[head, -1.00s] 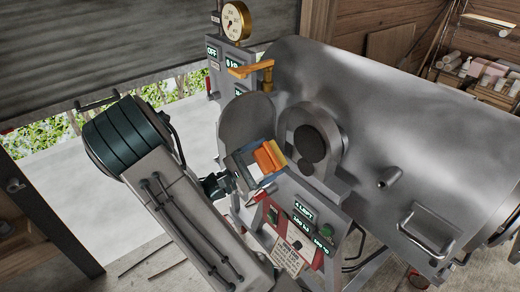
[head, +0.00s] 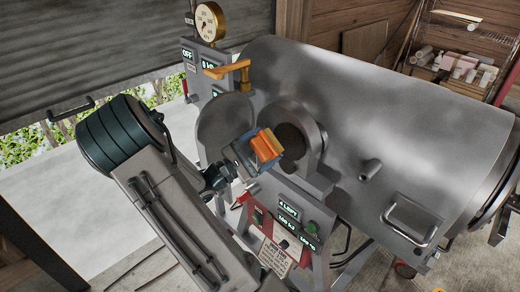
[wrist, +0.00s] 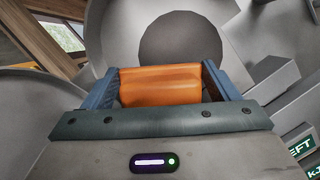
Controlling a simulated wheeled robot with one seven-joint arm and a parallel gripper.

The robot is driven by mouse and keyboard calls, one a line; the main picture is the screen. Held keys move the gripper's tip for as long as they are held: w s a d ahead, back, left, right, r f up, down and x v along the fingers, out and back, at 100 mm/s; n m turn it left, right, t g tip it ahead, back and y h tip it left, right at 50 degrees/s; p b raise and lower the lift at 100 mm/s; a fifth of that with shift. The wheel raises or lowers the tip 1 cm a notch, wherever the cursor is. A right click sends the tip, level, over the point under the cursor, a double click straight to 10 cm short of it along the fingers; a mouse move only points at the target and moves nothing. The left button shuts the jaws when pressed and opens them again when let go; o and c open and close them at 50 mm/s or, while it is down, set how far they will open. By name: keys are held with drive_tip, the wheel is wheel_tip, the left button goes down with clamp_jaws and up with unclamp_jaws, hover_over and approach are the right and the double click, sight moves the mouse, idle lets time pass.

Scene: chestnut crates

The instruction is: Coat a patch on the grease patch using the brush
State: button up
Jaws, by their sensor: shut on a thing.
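My gripper (head: 246,155) has blue fingers and is shut on an orange block-like thing, which I take to be the brush (head: 266,145). The brush also shows in the wrist view (wrist: 160,86), held between both fingers; no bristles can be made out. In front of it is a round grey port on the machine with a dark disc (head: 288,139), which may be the grease patch. The disc also shows in the wrist view (wrist: 180,45), just beyond the brush, which hides its lower part. I cannot tell whether they touch.
A round grey plate (head: 226,118) stands left of the port. Above are a yellow lever (head: 228,70) and a pressure gauge (head: 209,23). A control panel (head: 287,226) lies below. The large metal drum (head: 370,110) fills the right side; shelves stand behind it.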

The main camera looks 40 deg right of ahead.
drive_tip(key=shift+d, duration=0.95)
idle(0.6)
drive_tip(key=shift+s, duration=1.9)
drive_tip(key=shift+s+d, duration=0.2)
drive_tip(key=shift+s, duration=0.7)
drive_tip(key=shift+s+d, duration=0.15)
drive_tip(key=shift+s, duration=0.75)
drive_tip(key=shift+w+a+p, duration=0.2)
drive_tip(key=shift+w+p, duration=0.05)
drive_tip(key=shift+w, duration=1.65)
drive_tip(key=shift+w+a+p, duration=0.15)
drive_tip(key=shift+w+p, duration=0.05)
drive_tip(key=shift+w, duration=1.7)
drive_tip(key=shift+r+p, duration=0.4)
drive_tip(key=shift+r, duration=0.05)
drive_tip(key=shift+s+d, duration=0.15)
drive_tip(key=shift+s, duration=1.75)
drive_tip(key=shift+s+d, duration=0.1)
drive_tip(key=shift+s, duration=1.8)
drive_tip(key=shift+w+a+p, duration=0.15)
drive_tip(key=shift+w+p, duration=0.05)
drive_tip(key=shift+w, duration=1.7)
drive_tip(key=shift+w+a+p, duration=0.15)
drive_tip(key=shift+w, duration=1.75)
drive_tip(key=a, duration=0.6)
drive_tip(key=shift+s+p, duration=0.25)
drive_tip(key=shift+p, duration=0.15)
